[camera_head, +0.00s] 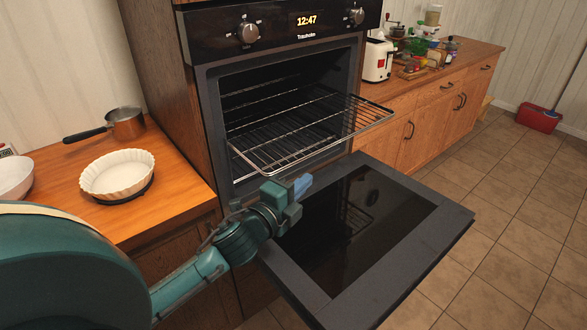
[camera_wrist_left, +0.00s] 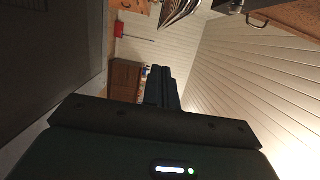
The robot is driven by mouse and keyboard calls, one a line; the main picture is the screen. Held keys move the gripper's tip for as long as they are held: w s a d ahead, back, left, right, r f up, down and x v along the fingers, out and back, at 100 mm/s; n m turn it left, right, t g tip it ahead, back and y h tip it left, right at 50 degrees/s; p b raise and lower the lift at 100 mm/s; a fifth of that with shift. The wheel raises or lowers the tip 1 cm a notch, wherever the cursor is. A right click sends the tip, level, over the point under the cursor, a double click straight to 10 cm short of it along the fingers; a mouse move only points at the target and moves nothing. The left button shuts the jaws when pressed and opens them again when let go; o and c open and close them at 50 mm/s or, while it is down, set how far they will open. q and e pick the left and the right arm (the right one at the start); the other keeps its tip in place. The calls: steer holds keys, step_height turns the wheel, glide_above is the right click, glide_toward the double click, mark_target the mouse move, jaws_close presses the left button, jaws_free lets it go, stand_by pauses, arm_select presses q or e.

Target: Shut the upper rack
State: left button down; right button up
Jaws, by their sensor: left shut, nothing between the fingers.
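The upper rack (camera_head: 342,118), a silver wire grid, sticks out of the open oven (camera_head: 207,110) in the head view. Its front bar hangs over the inner end of the lowered oven door (camera_head: 420,240). My left gripper (camera_head: 301,186) is shut and empty, just in front of and below the rack's near left corner, above the door. Whether it touches the rack cannot be told. In the left wrist view the closed fingers (camera_wrist_left: 160,80) show at the centre, and part of the rack (camera_wrist_left: 180,10) shows at the top edge. My right gripper is not in view.
A left counter holds a pie dish (camera_head: 118,174), a copper saucepan (camera_head: 127,123) and a white bowl (camera_head: 14,177). A toaster (camera_head: 377,60) and several small items stand on the right counter. The tiles at right are clear.

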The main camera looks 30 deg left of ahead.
arm_select(q)
steer(key=w+a, duration=0.1)
steer(key=w+a+p, duration=0.1)
steer(key=a, duration=0.1)
steer(key=shift+w+a, duration=0.3)
steer(key=shift+a, duration=0.1)
